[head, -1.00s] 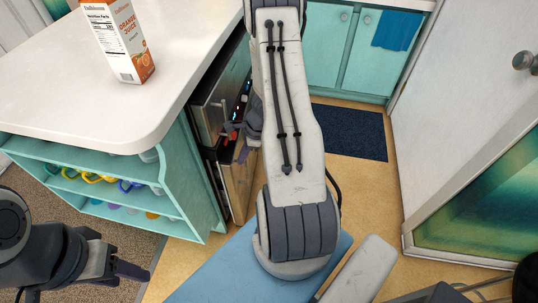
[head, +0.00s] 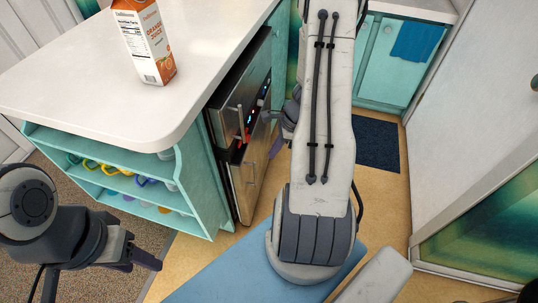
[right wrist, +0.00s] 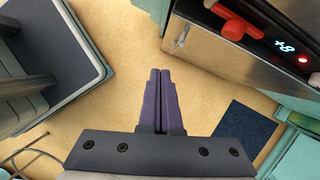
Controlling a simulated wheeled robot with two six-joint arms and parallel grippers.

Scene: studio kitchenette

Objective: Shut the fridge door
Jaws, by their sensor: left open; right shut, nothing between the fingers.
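The fridge is built in under the white counter, and its steel front (head: 244,181) shows in the head view. The front lies close along the cabinet side, with a dark line at its near edge; I cannot tell if it is fully seated. The steel front (right wrist: 215,52) also shows in the right wrist view, with a red handle and a lit "+8" display. My right gripper (head: 277,146) is shut and empty, just right of the front; its fingers (right wrist: 165,73) appear apart from it. My left gripper (head: 150,264) is open and empty, low at the left.
An orange juice carton (head: 145,42) stands on the counter (head: 80,75). Open shelves (head: 110,180) with colourful items are at the counter's end. A dark mat (head: 377,143) lies on the floor before teal cabinets (head: 385,65). Floor right of the fridge is partly clear.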

